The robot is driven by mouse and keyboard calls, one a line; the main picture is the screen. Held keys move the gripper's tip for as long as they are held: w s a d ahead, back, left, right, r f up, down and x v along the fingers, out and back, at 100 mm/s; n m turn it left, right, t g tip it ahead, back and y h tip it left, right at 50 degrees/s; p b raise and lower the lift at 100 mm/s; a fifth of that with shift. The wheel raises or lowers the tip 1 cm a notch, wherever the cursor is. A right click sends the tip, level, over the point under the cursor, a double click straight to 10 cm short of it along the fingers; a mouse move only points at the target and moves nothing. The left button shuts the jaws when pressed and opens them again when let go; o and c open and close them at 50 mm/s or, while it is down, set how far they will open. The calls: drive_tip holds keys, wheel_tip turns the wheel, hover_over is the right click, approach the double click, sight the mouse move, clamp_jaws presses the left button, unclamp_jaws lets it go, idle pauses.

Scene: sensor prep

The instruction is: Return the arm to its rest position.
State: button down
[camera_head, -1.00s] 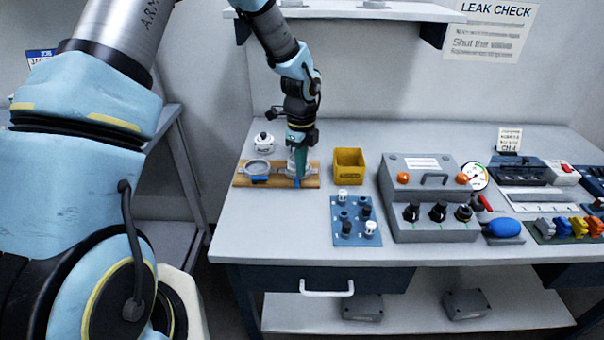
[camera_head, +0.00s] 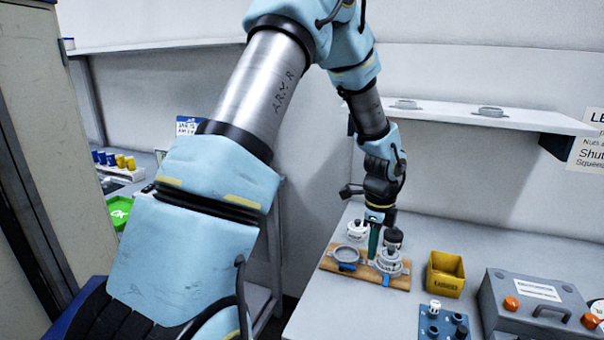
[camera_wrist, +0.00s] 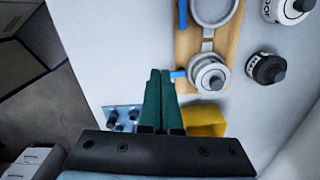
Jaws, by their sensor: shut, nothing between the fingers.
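My gripper (camera_head: 374,243) is above the workbench, close over the wooden board with the ring clamps in the head view. Its green fingers (camera_wrist: 161,75) are shut with nothing between them in the wrist view. The wooden board (camera_head: 335,266) carries an open ring clamp (camera_head: 347,255) on the left and a second clamp with a white fitting (camera_head: 390,262) on the right. In the wrist view the fingertips appear beside the white fitting (camera_wrist: 209,75). I cannot tell the exact gap between the fingers and the board.
A yellow bin (camera_head: 445,274) stands right of the board, with a blue plate of knobs (camera_head: 432,328) and a grey control box (camera_head: 530,305) beyond. A white-capped part (camera_head: 357,231) and a black-capped part (camera_head: 394,236) stand behind the board. A shelf (camera_head: 440,114) hangs above the bench.

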drive_tip(key=s+a+r+n, duration=0.2)
drive_tip(key=a+r+n, duration=0.1)
drive_tip(key=a+n, duration=0.5)
drive_tip(key=s+a+r+n+t, duration=0.1)
drive_tip(key=s+a+r+n, duration=0.2)
drive_tip(key=a+n, duration=0.5)
drive_tip(key=s+a+r+n, duration=0.3)
drive_tip(key=a+r+n, duration=0.2)
drive_tip(key=a, duration=0.6)
drive_tip(key=n, duration=0.2)
drive_tip(key=shift+s+a+n, duration=0.15)
drive_tip(key=shift+a+n, duration=0.1)
drive_tip(key=shift+n, duration=0.15)
